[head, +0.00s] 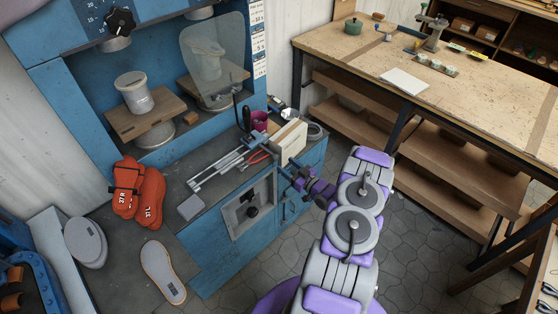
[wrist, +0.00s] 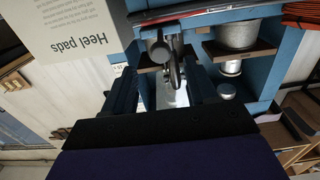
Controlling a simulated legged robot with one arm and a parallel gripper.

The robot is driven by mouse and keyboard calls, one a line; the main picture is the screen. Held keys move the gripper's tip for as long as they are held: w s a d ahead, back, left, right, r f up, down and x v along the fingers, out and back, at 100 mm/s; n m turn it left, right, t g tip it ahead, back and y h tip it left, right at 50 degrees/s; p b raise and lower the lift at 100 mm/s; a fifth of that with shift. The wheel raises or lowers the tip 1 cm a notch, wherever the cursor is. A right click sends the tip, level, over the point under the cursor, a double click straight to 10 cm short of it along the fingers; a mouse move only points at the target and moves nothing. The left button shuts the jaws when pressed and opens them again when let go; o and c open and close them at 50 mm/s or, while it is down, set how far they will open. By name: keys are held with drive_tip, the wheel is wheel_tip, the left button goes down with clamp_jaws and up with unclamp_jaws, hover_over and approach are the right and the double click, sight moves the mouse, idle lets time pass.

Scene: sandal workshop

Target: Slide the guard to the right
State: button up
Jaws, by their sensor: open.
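The guard (head: 213,60) is a clear, rounded panel on the blue press, standing in front of the right-hand press station. A dark bent rod (head: 237,108) shows at its lower right edge. My gripper (head: 292,171) is low and to the right of the guard, near the front edge of the bench and clear of the panel. In the wrist view my gripper (wrist: 162,75) has its two dark fingers apart, with nothing held between them. The press stands beyond the fingers there; I cannot make out the guard's outline in that view.
A white heel pads box (head: 289,138) stands close by my gripper; it also shows in the wrist view (wrist: 70,30). A purple cup (head: 259,121), red-handled pliers (head: 257,156) and metal rods (head: 222,165) lie nearby.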

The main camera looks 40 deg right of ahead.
sight(278, 158)
drive_tip(key=w, duration=0.5)
drive_tip(key=shift+w+a, duration=0.2)
drive_tip(key=shift+w, duration=0.2)
clamp_jaws()
